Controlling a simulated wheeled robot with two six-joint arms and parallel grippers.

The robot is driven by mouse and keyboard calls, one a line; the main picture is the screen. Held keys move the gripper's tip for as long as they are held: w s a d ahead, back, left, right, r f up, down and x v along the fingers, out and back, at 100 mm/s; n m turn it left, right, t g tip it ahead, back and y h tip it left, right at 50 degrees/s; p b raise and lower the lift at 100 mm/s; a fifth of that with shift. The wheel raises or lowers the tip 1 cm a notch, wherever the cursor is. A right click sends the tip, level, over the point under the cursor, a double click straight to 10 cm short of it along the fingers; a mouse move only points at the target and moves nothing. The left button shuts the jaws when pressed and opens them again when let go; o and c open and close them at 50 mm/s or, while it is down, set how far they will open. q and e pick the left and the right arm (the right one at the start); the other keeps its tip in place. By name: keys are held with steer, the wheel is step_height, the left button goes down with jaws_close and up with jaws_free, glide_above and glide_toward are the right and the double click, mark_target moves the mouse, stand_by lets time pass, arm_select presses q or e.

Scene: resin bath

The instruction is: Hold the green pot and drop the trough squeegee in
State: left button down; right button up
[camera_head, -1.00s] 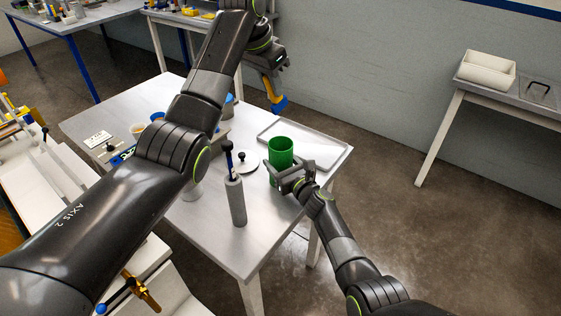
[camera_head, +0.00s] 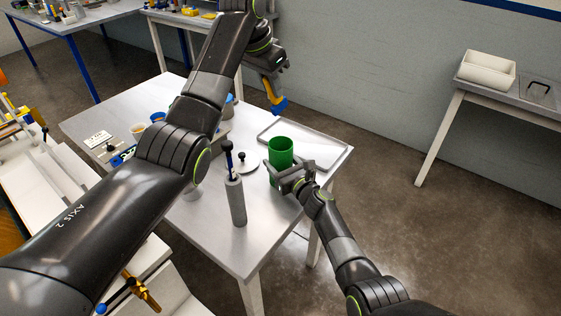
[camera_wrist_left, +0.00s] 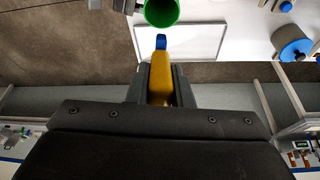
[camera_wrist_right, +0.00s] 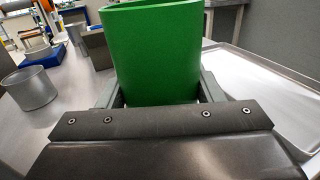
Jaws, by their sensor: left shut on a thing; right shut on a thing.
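The green pot (camera_head: 281,146) stands at the right end of the metal table, with its mouth up. My right gripper (camera_head: 292,176) is shut on its wall, and the pot fills the right wrist view (camera_wrist_right: 155,50). My left gripper (camera_head: 270,78) is shut on the trough squeegee (camera_head: 277,101), which has a yellow body and a blue end. It holds the squeegee in the air, beyond the pot in the head view and apart from it. In the left wrist view the squeegee (camera_wrist_left: 160,78) points toward the pot (camera_wrist_left: 161,12).
A shallow metal tray (camera_head: 338,166) lies beside the pot. A grey cylinder (camera_head: 236,203) with a dark-handled tool in it and a lid with a black knob (camera_head: 246,166) stand left of the pot. A metal cup (camera_wrist_right: 30,90) shows in the right wrist view.

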arm_select(q)
step_height(320, 180, down, 12)
steer(key=c, duration=1.2)
jaws_free()
steer(key=shift+r, duration=0.1)
steer(key=shift+r, duration=0.1)
steer(key=v, duration=1.1)
steer(key=shift+r, duration=0.4)
steer(key=shift+s+a, duration=0.1)
steer(key=shift+a, duration=0.05)
arm_select(e)
steer(key=o, duration=0.9)
steer(key=shift+s+d, duration=0.1)
